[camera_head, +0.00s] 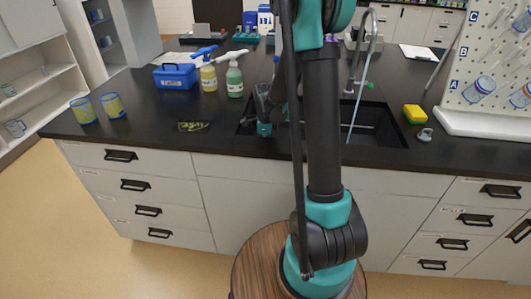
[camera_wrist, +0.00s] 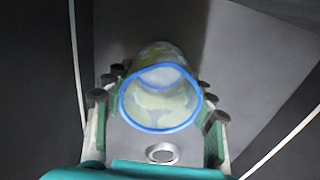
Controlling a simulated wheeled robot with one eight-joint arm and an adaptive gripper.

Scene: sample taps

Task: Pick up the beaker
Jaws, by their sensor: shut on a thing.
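The beaker (camera_wrist: 160,105), clear with a blue rim and greenish-yellow marks, is between the two fingers of my gripper (camera_wrist: 157,90) in the wrist view. Its open mouth faces the camera and the fingers press on its left and right sides. My gripper is shut on it. The beaker is over the grey floor of the sink; I cannot tell whether it touches it.
The sink walls rise close on both sides, and a round drain (camera_wrist: 162,153) lies below. A faucet (camera_head: 362,55) stands behind the sink. Two yellow-marked cups (camera_head: 113,106), a blue box (camera_head: 176,77) and a green bottle (camera_head: 234,80) stand left. A yellow sponge (camera_head: 414,114) lies right.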

